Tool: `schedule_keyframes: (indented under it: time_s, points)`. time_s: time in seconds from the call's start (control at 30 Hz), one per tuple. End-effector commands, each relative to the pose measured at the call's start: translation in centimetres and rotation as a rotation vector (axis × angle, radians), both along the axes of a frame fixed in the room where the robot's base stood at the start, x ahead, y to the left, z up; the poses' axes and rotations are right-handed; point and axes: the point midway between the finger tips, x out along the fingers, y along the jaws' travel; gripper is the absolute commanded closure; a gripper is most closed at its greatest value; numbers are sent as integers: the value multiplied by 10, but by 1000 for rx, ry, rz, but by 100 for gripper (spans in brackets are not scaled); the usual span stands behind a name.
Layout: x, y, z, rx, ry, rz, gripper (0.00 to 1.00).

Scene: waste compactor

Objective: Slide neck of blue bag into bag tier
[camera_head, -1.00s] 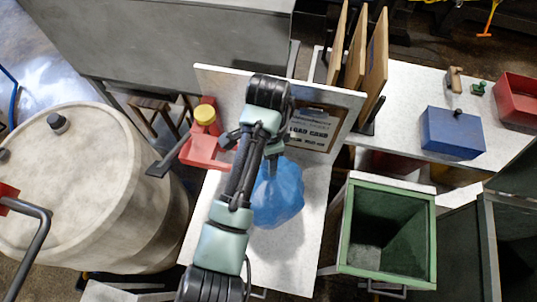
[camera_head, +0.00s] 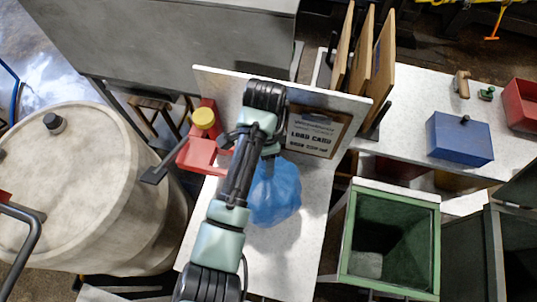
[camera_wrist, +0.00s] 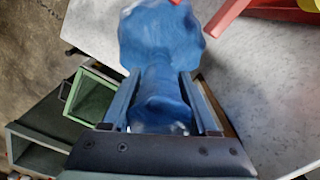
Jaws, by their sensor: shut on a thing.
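The blue bag (camera_head: 275,192) is on the white worktop, partly hidden behind my arm in the head view. In the wrist view, my gripper (camera_wrist: 160,82) is shut on the neck of the blue bag (camera_wrist: 160,38), with a finger on each side and the bulging body beyond the fingertips. The red bag tier (camera_head: 200,151), with a yellow knob and a dark lever, stands on the worktop left of my gripper. Part of it shows at the top right of the wrist view (camera_wrist: 228,16). The bag neck appears apart from the tier. My arm hides the fingertips in the head view.
An upright white panel with a load card (camera_head: 317,131) rises behind the bag. A large pale drum (camera_head: 90,190) stands left. A green open bin (camera_head: 437,245) is at the right. A blue box (camera_head: 460,138) and red tray (camera_head: 520,103) sit on the right bench.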

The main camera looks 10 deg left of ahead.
Motion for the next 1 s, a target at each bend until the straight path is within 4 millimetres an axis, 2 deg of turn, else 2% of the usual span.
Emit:
schedule_keyframes:
  time_s: [0.3,1.0]
  points:
    - [1,8,-21,1,-4,0,100]
    - [3,53,-19,4,-5,2,100]
